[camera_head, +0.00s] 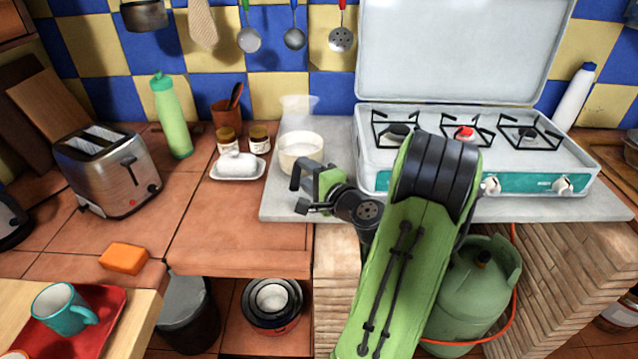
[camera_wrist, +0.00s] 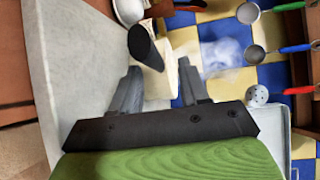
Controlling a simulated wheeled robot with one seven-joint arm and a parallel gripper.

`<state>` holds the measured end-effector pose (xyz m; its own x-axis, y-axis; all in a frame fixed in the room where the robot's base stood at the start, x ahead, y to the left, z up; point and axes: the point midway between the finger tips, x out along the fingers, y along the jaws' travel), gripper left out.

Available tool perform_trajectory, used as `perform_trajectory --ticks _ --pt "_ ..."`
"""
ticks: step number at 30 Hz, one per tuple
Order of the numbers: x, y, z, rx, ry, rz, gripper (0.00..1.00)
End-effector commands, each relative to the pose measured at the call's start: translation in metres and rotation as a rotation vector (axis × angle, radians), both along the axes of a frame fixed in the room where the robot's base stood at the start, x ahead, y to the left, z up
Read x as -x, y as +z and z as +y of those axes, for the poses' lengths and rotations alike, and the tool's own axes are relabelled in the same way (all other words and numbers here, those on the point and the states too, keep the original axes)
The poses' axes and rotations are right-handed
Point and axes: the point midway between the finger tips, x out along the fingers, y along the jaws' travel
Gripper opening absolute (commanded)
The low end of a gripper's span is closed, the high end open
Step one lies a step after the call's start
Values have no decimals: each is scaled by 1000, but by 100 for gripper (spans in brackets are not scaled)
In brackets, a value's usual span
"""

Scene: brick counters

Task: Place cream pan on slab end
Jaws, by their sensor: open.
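The cream pan (camera_head: 300,152) stands upright on the left end of the pale grey slab (camera_head: 284,208), beside the camping stove. In the wrist view the pan (camera_wrist: 158,88) shows partly between and beyond my fingers, with a dark handle (camera_wrist: 144,46) toward the slab's front side. My gripper (camera_head: 300,192) is just in front of the pan in the head view, low over the slab. In the wrist view my gripper (camera_wrist: 158,68) has its two fingers apart. Nothing is visibly clamped. Whether a finger touches the pan or handle I cannot tell.
The stove (camera_head: 470,150) with its raised lid fills the slab's middle and right. A white butter dish (camera_head: 238,168) and two jars stand left of the pan. A green bottle (camera_head: 172,115) and a toaster (camera_head: 106,168) are farther left. The slab's front left corner is bare.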

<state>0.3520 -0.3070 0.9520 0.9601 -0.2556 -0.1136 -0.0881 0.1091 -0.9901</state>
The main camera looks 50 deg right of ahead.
Motion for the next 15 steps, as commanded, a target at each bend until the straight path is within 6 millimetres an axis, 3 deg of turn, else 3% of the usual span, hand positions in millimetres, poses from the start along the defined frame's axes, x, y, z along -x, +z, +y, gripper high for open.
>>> perform_trajectory --ticks 3,7,15 --pt "34 2 7 -2 -9 0 45" --pt "60 5 14 2 -7 -1 45" --pt "75 9 21 1 0 -2 45"
